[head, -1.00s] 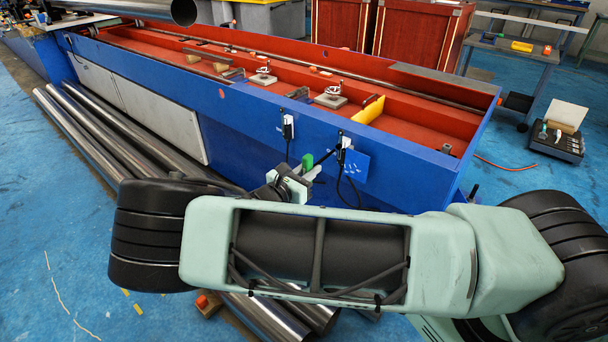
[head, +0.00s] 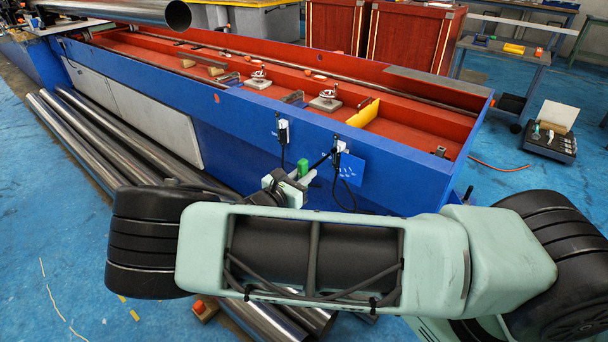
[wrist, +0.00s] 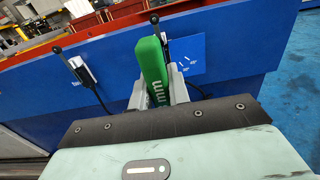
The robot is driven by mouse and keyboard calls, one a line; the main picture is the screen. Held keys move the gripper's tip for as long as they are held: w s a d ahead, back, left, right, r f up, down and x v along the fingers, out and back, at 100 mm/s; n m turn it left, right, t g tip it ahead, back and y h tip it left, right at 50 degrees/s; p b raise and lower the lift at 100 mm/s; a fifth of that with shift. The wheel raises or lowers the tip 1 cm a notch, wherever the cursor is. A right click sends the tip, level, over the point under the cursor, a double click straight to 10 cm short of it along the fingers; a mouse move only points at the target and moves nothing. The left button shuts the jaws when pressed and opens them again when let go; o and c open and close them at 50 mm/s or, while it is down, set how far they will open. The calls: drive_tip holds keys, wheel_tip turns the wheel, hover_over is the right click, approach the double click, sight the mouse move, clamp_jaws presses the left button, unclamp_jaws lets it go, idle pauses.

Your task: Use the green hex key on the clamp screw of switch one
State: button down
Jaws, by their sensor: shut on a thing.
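The green hex key (wrist: 153,75) is clamped between the grey fingers of my gripper (wrist: 158,92). Its green handle stands up from the fingers in the wrist view. In the head view the green handle (head: 303,168) shows at my gripper (head: 308,176), close in front of the blue side wall. Two lever switches are mounted on that wall: a left one (head: 283,130) and a right one (head: 338,150), each with a cable. The hex key is nearest the right switch, which it partly covers in the wrist view. Contact with a clamp screw cannot be told. The switch labels are too small to read.
The long blue runout trough (head: 235,125) with a red inside fills the middle. Steel tubes (head: 90,140) lie on the floor along its left. A case (head: 549,140) sits on the blue floor at right, where there is free room.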

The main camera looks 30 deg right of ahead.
drive_tip(key=shift+x, duration=1.15)
